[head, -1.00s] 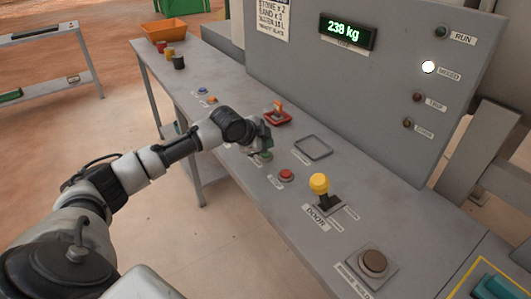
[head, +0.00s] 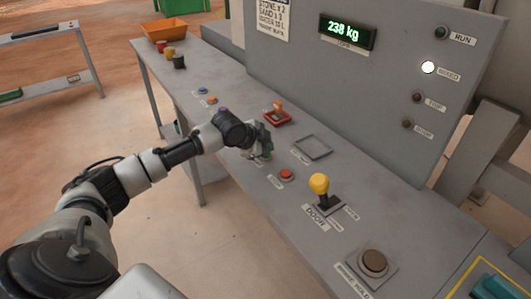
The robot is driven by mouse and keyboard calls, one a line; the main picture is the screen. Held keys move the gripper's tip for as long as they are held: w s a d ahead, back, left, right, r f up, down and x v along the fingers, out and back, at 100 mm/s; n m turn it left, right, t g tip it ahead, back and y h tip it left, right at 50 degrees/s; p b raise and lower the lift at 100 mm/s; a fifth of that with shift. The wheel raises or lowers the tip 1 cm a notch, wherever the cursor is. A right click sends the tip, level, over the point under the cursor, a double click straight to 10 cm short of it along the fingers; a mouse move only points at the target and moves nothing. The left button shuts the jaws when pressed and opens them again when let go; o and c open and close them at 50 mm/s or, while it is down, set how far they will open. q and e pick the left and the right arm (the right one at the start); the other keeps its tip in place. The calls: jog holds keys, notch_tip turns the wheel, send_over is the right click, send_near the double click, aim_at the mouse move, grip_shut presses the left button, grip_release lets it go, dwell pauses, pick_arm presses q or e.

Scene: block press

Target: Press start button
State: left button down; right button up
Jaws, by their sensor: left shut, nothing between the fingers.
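My left gripper (head: 264,153) is shut and empty. It points down at the sloping panel, right over the spot of the green button. The green button is almost wholly hidden by the gripper, and I cannot tell whether the fingertips touch it. A red button (head: 286,175) with a label sits just to the right of the gripper, nearer to me. My right gripper is out of view.
A yellow-knobbed door lever (head: 319,184), a large brown button (head: 373,263), a square frame (head: 312,147) and a red-based orange switch (head: 277,114) stand on the grey panel. The display (head: 347,31) reads 238 kg. The lamp by the second label (head: 428,67) is lit white.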

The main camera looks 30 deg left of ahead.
pick_arm(q)
jog(key=shift+f, duration=0.35)
dwell(0.3)
jog(key=shift+r+p, duration=0.95)
jog(key=shift+p, duration=0.1)
notch_tip(320, 180, up, 5)
jog(key=p, duration=0.5)
jog(key=shift+r, duration=0.1)
dwell(0.4)
